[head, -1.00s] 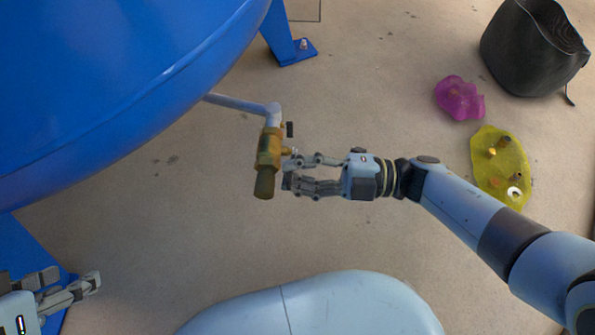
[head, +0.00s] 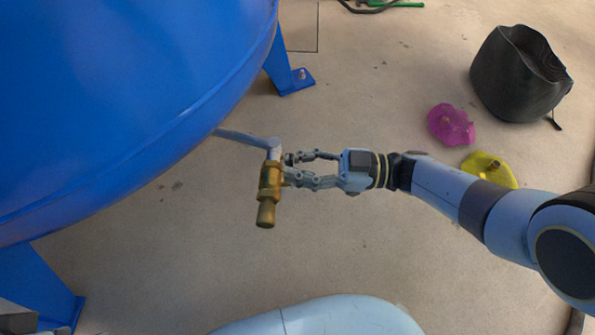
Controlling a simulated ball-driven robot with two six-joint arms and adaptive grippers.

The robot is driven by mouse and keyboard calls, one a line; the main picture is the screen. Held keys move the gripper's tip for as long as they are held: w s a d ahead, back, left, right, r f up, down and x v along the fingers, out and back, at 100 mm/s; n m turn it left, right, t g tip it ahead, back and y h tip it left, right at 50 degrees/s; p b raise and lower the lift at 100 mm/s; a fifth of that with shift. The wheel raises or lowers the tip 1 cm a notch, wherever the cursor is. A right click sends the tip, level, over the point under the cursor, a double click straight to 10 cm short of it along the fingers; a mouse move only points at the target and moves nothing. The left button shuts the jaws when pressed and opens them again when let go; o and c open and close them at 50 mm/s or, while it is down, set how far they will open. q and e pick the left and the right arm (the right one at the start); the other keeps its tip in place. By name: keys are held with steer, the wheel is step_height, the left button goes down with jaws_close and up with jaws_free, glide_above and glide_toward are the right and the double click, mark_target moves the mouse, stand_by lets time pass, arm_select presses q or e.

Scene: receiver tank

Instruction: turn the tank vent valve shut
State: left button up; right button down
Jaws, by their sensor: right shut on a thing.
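The brass vent valve (head: 270,183) hangs at the end of a short grey-blue pipe (head: 243,137) coming out from the blue tank (head: 120,90). Its outlet points down in the picture. My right gripper (head: 287,170) reaches in from the right, with its fingers at the valve's right side. It is shut on the valve handle, which is mostly hidden between the fingertips. A bit of my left gripper (head: 35,322) shows at the bottom left corner; its fingers cannot be made out.
Blue tank legs stand on the floor at the top (head: 288,72) and lower left (head: 38,285). Floor below the valve is clear.

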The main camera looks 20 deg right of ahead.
steer(key=shift+w+d+m, duration=0.25)
steer(key=shift+w+m, duration=0.3)
steer(key=shift+m, duration=0.25)
steer(key=c, duration=1.3)
jaws_free()
steer(key=shift+o, duration=0.2)
steer(key=v, duration=1.2)
